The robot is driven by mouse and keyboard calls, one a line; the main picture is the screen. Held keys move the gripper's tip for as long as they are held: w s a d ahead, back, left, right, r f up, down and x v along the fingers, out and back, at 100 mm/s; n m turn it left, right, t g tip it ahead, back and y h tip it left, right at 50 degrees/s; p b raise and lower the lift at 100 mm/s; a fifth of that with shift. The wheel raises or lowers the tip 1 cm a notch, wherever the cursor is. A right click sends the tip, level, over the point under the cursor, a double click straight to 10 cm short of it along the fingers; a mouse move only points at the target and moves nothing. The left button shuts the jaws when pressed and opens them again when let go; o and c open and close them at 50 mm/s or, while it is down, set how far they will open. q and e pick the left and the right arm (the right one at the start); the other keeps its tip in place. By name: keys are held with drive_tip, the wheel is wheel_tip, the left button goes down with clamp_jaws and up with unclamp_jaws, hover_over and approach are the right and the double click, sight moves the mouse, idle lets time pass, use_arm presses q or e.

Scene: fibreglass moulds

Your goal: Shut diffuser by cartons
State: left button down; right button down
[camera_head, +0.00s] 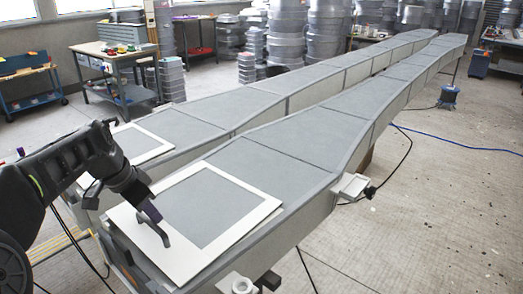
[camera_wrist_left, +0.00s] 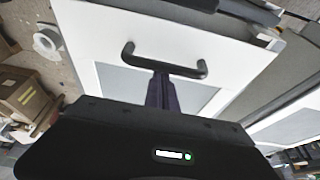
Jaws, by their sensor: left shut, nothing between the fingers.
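The nearer diffuser is a white-framed panel with a grey middle (camera_head: 215,200), lying at the near end of the closer long grey mould. In the left wrist view its white frame (camera_wrist_left: 100,25) shows with a black bar handle (camera_wrist_left: 165,63). My left gripper (camera_head: 153,212) is over the panel's left side, close to the handle (camera_head: 165,238). Its purple fingers (camera_wrist_left: 162,92) are shut and empty, with tips at the handle bar; I cannot tell whether they touch. Brown cartons (camera_wrist_left: 24,97) stand beside this panel in the left wrist view. My right gripper is out of view.
A second white-framed panel (camera_head: 133,148) lies on the parallel mould to the left. A white bracket (camera_head: 350,186) juts from the closer mould's right side. A workbench (camera_head: 112,60) and stacked grey rounds (camera_head: 287,30) stand behind. The right floor is mostly clear, with cables.

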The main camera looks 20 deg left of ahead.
use_arm(q)
drive_tip(key=shift+s+f, duration=0.1)
drive_tip(key=shift+s, duration=0.1)
drive_tip(key=w, duration=0.1)
drive_tip(key=w+r, duration=0.1)
drive_tip(key=w+d+r+p, duration=0.1)
drive_tip(key=w, duration=0.1)
drive_tip(key=d+v, duration=0.1)
drive_tip(key=v, duration=0.8)
drive_tip(key=shift+a, duration=0.45)
drive_tip(key=shift+s+f, duration=0.1)
drive_tip(key=shift+s, duration=0.05)
